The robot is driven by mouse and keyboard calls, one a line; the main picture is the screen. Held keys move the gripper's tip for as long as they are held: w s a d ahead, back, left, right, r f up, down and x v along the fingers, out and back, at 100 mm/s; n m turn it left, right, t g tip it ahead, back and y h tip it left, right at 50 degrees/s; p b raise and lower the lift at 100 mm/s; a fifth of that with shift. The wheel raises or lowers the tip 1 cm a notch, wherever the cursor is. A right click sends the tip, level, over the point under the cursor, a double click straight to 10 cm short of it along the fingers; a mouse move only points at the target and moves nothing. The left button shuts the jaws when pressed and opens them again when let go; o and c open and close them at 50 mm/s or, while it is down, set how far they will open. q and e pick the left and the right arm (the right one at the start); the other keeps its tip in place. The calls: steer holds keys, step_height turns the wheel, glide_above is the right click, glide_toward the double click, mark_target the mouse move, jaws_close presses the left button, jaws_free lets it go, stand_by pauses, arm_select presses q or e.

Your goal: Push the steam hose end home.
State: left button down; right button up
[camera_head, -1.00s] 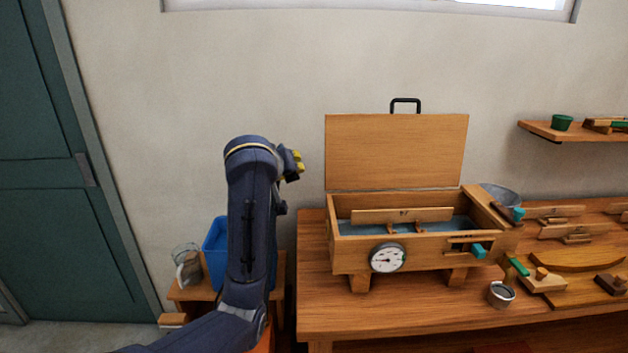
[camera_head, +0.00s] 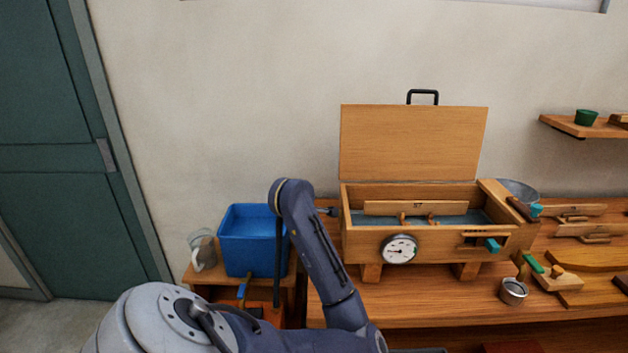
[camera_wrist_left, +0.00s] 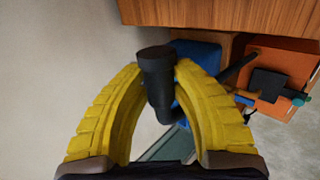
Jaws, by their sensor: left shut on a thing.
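In the left wrist view, the yellow fingers of my left gripper (camera_wrist_left: 163,72) are shut on the black hose end (camera_wrist_left: 156,88), which stands out between the fingertips. In the head view my gripper is hidden behind my own arm. The wooden steam box (camera_head: 440,246) stands on the bench with its lid raised. A small dark fitting (camera_head: 327,211) shows at its left end, beside my arm; I cannot tell whether it is part of the box or of the hose. A dark hose (camera_head: 278,270) hangs down to the orange steam unit (camera_head: 266,313). My right gripper is not in view.
A blue tank (camera_head: 250,246) and a glass jug (camera_head: 201,252) stand on a low side table left of the bench (camera_head: 400,315). A dial gauge (camera_head: 399,249) is on the box front. Tools and a tin (camera_head: 513,291) lie to the right.

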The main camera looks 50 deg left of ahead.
arm_select(q)
steer(key=shift+w+d+f, duration=0.1)
steer(key=shift+d+f, duration=0.45)
steer(key=shift+f, duration=0.1)
steer(key=shift+w+d, duration=0.85)
steer(key=shift+w, duration=0.2)
steer(key=shift+w+d, duration=0.85)
steer(key=shift+w, duration=0.2)
steer(key=shift+w+d, duration=0.7)
steer(key=shift+w, duration=0.25)
stand_by(2.0)
steer(key=shift+s+a, duration=0.25)
steer(key=shift+s, duration=0.05)
steer(key=shift+s+a, duration=0.7)
steer(key=shift+s, duration=0.2)
steer(key=shift+a+f, duration=0.1)
steer(key=shift+f, duration=0.05)
stand_by(1.0)
